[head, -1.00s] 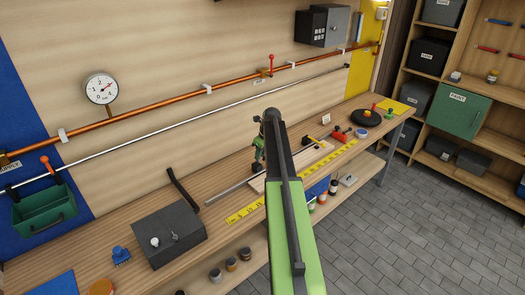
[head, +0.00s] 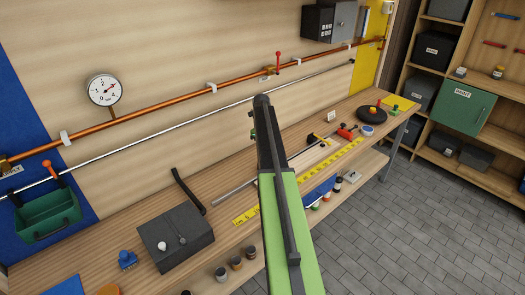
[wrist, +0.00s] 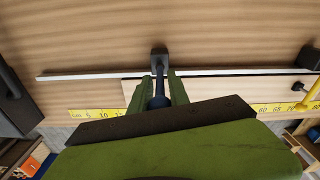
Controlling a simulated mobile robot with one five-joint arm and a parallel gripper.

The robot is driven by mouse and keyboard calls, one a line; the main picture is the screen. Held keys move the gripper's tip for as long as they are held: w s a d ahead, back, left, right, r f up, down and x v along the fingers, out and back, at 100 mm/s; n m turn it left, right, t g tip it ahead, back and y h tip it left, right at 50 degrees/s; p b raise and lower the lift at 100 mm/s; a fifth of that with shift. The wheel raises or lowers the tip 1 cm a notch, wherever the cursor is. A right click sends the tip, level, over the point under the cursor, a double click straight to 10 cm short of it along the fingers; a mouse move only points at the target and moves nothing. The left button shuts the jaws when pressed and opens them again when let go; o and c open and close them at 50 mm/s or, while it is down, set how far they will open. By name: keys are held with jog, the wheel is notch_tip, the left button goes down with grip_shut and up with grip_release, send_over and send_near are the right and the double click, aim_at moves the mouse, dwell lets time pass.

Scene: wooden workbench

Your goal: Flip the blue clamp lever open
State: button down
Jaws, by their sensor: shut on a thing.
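In the wrist view, the dark blue lever (wrist: 159,91) stands between the two green fingers of my gripper (wrist: 158,92), which is shut on it. The lever runs from a dark grey clamp block (wrist: 159,58) on a thin metal rail (wrist: 95,75). Its lower part is hidden by my gripper body, and I cannot tell its exact tilt. In the head view, my arm hides the clamp and lever, and only small green bits of my gripper show beside the dark link.
A dark grey box with a black handle (head: 175,240) stands left on the bench. A yellow ruler (head: 330,165) lies along the front. Pipes (head: 190,97) run along the wall.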

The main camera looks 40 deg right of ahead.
jog(key=shift+w, duration=0.1)
jog(key=c, duration=1.5)
grip_release()
jog(key=r+p, duration=1.7)
jog(key=shift+w+r, duration=0.25)
jog(key=shift+w, duration=0.1)
